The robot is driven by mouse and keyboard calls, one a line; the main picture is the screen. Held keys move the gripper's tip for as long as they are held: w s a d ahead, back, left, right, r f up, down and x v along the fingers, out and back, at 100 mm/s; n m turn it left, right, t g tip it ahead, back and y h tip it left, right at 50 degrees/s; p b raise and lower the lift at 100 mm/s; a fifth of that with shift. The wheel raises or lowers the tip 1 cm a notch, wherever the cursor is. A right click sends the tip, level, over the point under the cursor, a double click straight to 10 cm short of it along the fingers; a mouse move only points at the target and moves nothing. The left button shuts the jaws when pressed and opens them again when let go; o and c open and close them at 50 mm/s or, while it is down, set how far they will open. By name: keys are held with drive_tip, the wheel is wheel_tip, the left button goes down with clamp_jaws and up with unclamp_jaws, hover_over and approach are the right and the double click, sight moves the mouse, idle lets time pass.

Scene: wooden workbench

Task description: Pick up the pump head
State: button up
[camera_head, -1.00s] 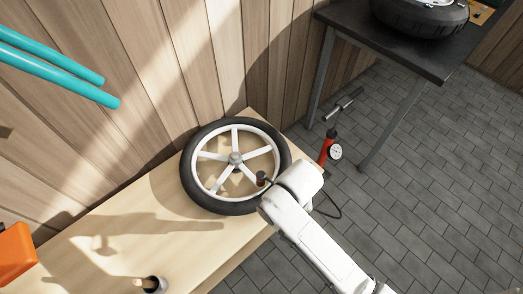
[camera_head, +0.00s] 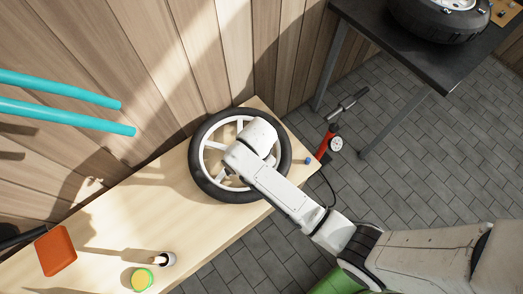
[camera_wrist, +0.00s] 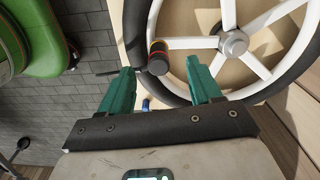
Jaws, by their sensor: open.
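The pump head (camera_wrist: 157,57), a short dark cylinder with a brass-coloured band, shows in the wrist view at the inner edge of the wheel's tyre. A thin black hose appears to run to it from the left. My gripper (camera_wrist: 159,66) is open, its two teal fingers apart, one on each side of the pump head in the picture. I cannot tell the remaining depth between them; no contact shows. In the head view my arm covers the pump head and the fingers.
The spoked wheel (camera_head: 199,180) lies flat on the bench (camera_head: 113,230). A small blue item (camera_head: 308,160) is near the bench's end. The red pump (camera_head: 324,147) stands beyond it. An orange box (camera_head: 55,250), a cup (camera_head: 165,259) and a yellow-green jar (camera_head: 141,279) are at the left.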

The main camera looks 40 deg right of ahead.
drive_tip(key=shift+s+d+f, duration=0.1)
drive_tip(key=shift+d+f, duration=0.1)
drive_tip(key=shift+f, duration=1.25)
drive_tip(key=shift+d+f, duration=0.15)
drive_tip(key=shift+f, duration=1.25)
drive_tip(key=shift+c, duration=0.2)
clamp_jaws()
